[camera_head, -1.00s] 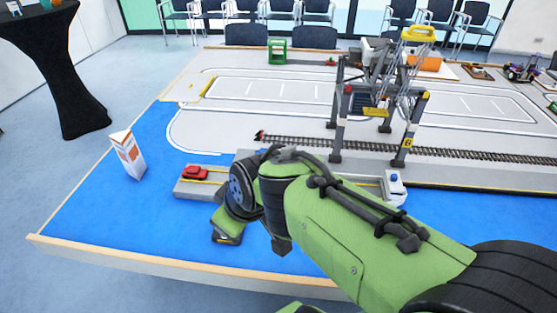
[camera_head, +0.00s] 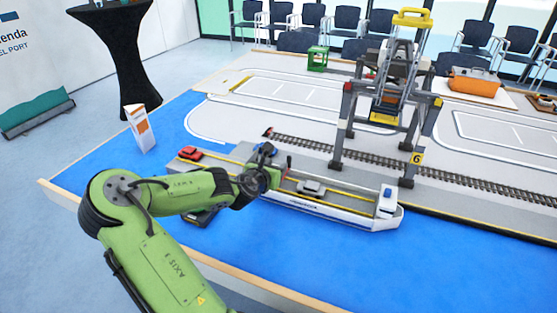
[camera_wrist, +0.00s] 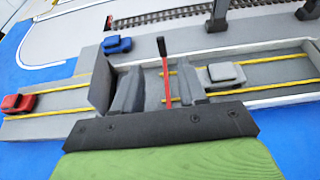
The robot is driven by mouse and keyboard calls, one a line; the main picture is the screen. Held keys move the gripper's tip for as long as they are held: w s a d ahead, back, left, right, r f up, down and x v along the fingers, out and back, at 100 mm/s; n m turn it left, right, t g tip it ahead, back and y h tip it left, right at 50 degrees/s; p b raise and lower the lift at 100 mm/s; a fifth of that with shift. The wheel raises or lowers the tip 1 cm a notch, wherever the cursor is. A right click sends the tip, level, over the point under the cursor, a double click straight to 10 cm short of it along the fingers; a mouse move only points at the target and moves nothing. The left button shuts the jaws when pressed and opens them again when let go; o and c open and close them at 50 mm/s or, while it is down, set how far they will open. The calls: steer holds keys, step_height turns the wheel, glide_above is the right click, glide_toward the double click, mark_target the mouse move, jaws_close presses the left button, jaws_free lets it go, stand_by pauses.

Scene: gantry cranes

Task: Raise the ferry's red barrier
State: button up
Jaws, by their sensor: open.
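The ferry (camera_head: 335,207) is a long, white-hulled boat with a grey deck and yellow lines, lying against the quay on blue water. Its deck also shows in the wrist view (camera_wrist: 280,74). The red barrier (camera_wrist: 167,75) is a thin red bar with a black end, near the ferry's left end. I cannot tell how far it is tilted. My gripper (camera_wrist: 153,80) is open over that end, with the bar between its fingers as seen from the wrist, nearer the right one. In the head view my gripper (camera_head: 276,168) hides part of the deck there.
A grey car (camera_wrist: 224,74) stands on the ferry, right of the barrier. A red car (camera_head: 190,153) is on the ramp at left, and a blue car (camera_wrist: 117,44) is on the quay. A gantry crane (camera_head: 390,105) stands behind the ferry. Open blue water lies in front.

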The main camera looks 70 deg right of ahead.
mark_target(289, 158)
steer(key=b+x, duration=0.4)
steer(key=x, duration=1.1)
steer(key=shift+s+f, duration=0.1)
steer(key=shift+f, duration=0.05)
steer(key=shift+c, duration=0.3)
jaws_close()
